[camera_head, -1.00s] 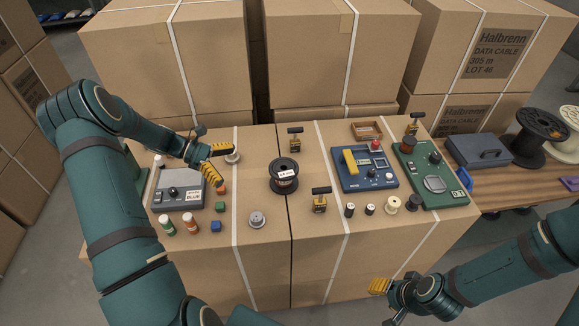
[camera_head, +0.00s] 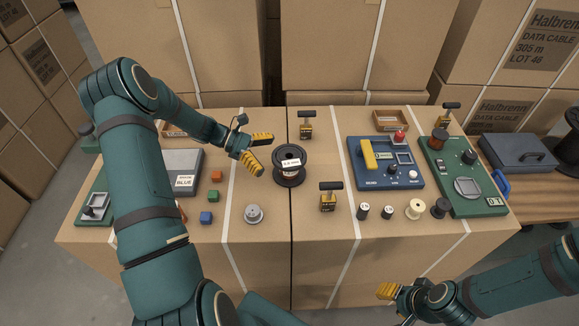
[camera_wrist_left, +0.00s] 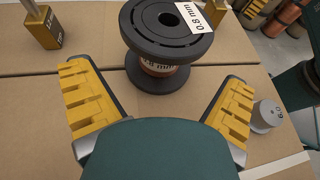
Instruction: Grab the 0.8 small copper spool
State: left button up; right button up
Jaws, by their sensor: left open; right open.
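The 0.8 mm copper spool (camera_head: 290,172), with black flanges, a copper winding and a white label, stands upright on the cardboard-box top. In the left wrist view the spool (camera_wrist_left: 166,38) shows "0.8 mm" on its top and side labels. My left gripper (camera_head: 258,152) is open just left of it in the head view. In the left wrist view its two yellow-padded fingers (camera_wrist_left: 157,76) are spread to either side of the spool's near edge, with nothing between the pads. My right gripper (camera_head: 388,291) is open and empty at the front, low in the head view.
Small cubes (camera_head: 212,195) lie further left.

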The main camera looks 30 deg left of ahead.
aim_at(286, 165)
pick_arm(q)
jog(key=shift+b+x, duration=0.65)
jog(key=shift+x, duration=2.55)
jog(key=shift+s+f, duration=0.15)
jog(key=shift+f, duration=0.05)
jog(key=shift+a, duration=0.1)
jog(key=c, duration=1.4)
